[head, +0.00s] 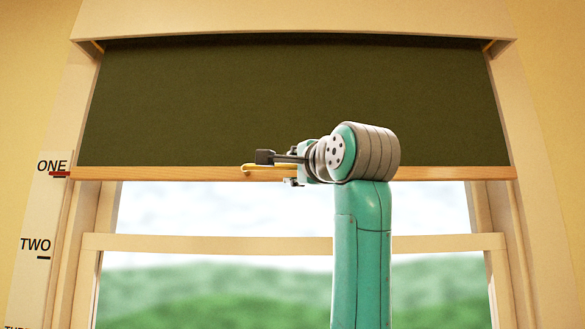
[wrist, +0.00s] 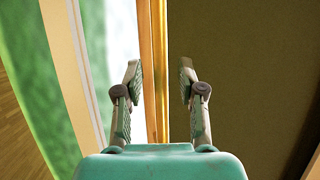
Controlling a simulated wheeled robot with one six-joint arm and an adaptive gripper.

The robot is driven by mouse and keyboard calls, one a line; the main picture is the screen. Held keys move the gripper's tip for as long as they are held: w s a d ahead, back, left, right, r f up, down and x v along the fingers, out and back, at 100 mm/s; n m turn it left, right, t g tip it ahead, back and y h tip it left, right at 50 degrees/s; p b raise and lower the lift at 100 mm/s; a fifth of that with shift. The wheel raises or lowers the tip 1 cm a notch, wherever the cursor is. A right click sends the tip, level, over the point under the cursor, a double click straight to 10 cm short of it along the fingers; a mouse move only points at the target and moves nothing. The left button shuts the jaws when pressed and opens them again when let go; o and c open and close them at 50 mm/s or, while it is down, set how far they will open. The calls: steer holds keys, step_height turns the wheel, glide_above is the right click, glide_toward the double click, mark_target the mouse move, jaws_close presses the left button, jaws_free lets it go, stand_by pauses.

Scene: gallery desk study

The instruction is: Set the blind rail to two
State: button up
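The blind rail (head: 440,173) is a pale wooden bar along the bottom of the dark green blind (head: 290,100). It lies level, and a red mark (head: 60,174) shows by its left end, just below the label ONE (head: 52,166). The label TWO (head: 36,244) is lower on the same white strip, with a black tick under it. A yellow bar (head: 250,168) sits at the rail's middle. My gripper (head: 285,168) is at this bar. In the wrist view my gripper (wrist: 160,70) is open, its fingers apart either side of the rail (wrist: 147,60); contact cannot be told.
The window frame's cross bar (head: 200,242) runs below the rail. Wooden side jambs (head: 505,240) flank the window. Below the rail there is open glass with a blurred green view. A third label is cut off at the bottom left.

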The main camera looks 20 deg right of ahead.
steer(key=shift+w, duration=0.25)
jaws_close()
step_height(320, 180, down, 20)
stand_by(0.7)
jaws_free()
